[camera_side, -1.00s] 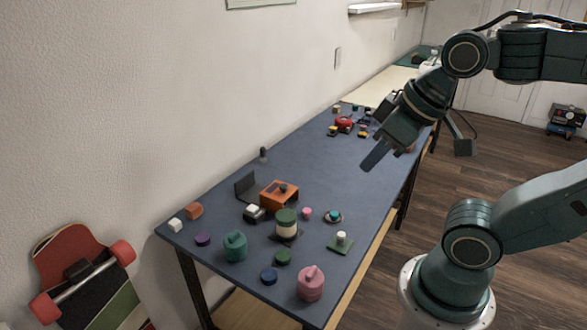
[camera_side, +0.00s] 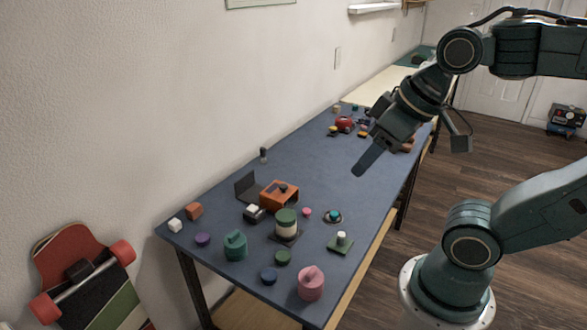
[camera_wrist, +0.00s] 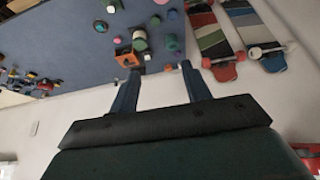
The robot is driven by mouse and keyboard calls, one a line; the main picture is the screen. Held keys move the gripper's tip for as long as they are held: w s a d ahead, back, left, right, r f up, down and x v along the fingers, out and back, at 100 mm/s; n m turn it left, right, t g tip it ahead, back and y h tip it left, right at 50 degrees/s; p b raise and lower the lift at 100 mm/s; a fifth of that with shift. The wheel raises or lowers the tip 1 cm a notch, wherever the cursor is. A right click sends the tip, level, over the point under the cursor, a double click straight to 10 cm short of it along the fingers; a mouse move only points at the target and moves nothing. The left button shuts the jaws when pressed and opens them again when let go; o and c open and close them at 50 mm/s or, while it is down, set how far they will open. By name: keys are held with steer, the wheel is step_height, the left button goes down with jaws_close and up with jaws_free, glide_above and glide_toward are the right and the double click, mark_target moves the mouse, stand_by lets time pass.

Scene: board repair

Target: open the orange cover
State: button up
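The orange cover (camera_side: 279,196) is a boxy shape with a dark knob on top, on the blue table mat beside an upright dark panel. It also shows in the wrist view (camera_wrist: 121,50), above and near the left fingertip in the picture. My gripper (camera_wrist: 160,69) has its two fingers spread apart with nothing between them. In the side view my gripper (camera_side: 365,163) hangs above the mat, right of and higher than the cover, well apart from it. I cannot tell from these frames whether the cover is latched.
Around the cover stand a green-and-cream jar (camera_side: 286,225), a dark block with a white top (camera_side: 254,214), a teal canister (camera_side: 235,247) and a pink canister (camera_side: 311,284). A red toy-like object (camera_side: 344,124) and small parts lie farther back. The mat (camera_side: 315,165) is clear mid-table.

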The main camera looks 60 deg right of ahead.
steer(key=w+d+r+m+g, duration=0.2)
steer(key=w+d, duration=0.1)
steer(key=w, duration=0.7)
steer(key=m+g, duration=0.4)
steer(key=m, duration=0.3)
glide_above(283, 186)
step_height(283, 186, down, 17)
steer(key=shift+d+f, duration=0.15)
steer(key=shift+f, duration=0.05)
steer(key=shift+f, duration=0.1)
step_height(283, 186, down, 14)
steer(key=shift+r, duration=0.2)
